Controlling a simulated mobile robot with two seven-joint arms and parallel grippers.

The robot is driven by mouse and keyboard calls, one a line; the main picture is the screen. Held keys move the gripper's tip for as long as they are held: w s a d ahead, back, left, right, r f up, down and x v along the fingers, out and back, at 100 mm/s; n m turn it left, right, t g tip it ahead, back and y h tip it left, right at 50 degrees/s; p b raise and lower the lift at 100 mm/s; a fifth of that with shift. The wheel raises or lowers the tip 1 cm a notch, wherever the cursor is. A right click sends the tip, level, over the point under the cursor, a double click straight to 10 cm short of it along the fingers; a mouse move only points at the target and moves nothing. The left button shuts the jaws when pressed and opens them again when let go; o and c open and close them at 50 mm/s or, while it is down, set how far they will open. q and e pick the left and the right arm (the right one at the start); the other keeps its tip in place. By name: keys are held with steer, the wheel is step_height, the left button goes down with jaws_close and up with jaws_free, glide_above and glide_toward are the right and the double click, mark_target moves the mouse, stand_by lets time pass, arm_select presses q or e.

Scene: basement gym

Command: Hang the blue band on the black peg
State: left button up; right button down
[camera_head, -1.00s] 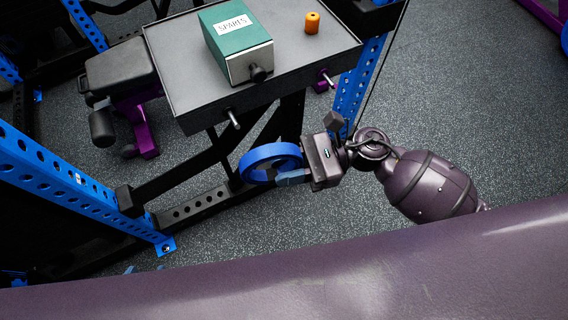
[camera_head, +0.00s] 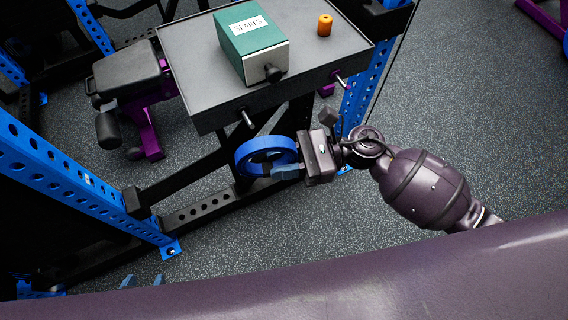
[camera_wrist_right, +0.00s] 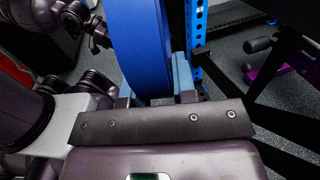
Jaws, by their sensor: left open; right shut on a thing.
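The blue band (camera_head: 266,155) is a thick ring, held by my right gripper (camera_head: 286,171) in front of and below the tray edge. In the right wrist view the band (camera_wrist_right: 140,45) stands between the fingers of my right gripper (camera_wrist_right: 155,90), which is shut on it. A peg with a dark base and pale tip (camera_head: 247,118) sticks out of the tray's front, above the band and apart from it. Only the blue fingertips of my left gripper (camera_head: 143,281) show at the lower left, open and empty.
The dark tray (camera_head: 190,75) carries a green box (camera_head: 257,45) labelled SPARES and an orange cylinder (camera_head: 324,25). Another peg with a purple base (camera_head: 338,77) is at the right. Blue rack uprights (camera_head: 70,185) stand left and right.

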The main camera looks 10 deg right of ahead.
arm_select(q)
steer(key=shift+w+d+m+b, duration=0.3)
steer(key=shift+w+b, duration=0.25)
steer(key=shift+b, duration=0.55)
arm_select(e)
steer(key=w+a+f, duration=0.1)
steer(key=w+a, duration=0.1)
steer(key=w, duration=0.5)
steer(key=shift+w+a+f, duration=0.15)
steer(key=shift+f, duration=0.05)
arm_select(q)
steer(key=shift+s+a+f, duration=0.1)
steer(key=shift+f, duration=0.05)
arm_select(e)
steer(key=c, duration=1.4)
jaws_free()
steer(key=o, duration=0.5)
arm_select(q)
steer(key=shift+s+a+f, duration=0.15)
steer(key=shift+s+f, duration=0.15)
steer(key=shift+s, duration=0.15)
arm_select(e)
steer(key=shift+o, duration=0.3)
arm_select(q)
steer(key=shift+w, duration=0.1)
